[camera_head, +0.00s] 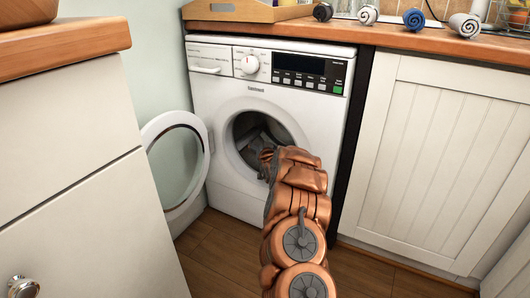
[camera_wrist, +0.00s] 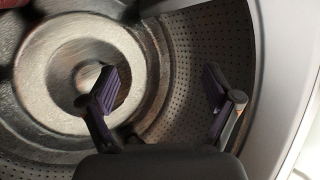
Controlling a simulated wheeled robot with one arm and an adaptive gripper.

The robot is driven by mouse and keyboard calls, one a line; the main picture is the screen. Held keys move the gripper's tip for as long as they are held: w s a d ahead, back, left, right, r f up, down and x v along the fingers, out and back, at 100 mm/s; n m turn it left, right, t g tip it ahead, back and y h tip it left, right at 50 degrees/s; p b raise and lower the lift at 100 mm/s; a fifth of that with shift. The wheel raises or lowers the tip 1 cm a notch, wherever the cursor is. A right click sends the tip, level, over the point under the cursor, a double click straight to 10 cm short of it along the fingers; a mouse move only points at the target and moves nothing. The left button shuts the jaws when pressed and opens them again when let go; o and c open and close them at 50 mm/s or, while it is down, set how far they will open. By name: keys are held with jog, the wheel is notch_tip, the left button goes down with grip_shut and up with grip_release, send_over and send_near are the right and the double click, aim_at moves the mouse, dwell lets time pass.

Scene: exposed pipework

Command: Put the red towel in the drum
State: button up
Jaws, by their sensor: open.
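The washing machine (camera_head: 222,115) stands under the counter with its round door (camera_head: 205,150) swung open to the left. Its perforated metal drum (camera_wrist: 190,45) fills most of the wrist view. My gripper (camera_wrist: 162,84) is inside the drum opening, fingers spread apart with nothing between them. In the head view my arm reaches into the opening and hides part of it. A small dark red patch (camera_wrist: 10,18) shows at the top left corner of the wrist view; it may be the red towel, but too little shows to tell. No red towel shows in the head view.
A wooden tray (camera_head: 235,10) is at the counter's left. White cabinets (camera_head: 440,150) flank the washer on the right, drawers (camera_head: 80,180) at left.

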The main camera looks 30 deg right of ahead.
jog(key=v, duration=1.1)
jog(key=shift+a+r, duration=0.15)
dwell(1.1)
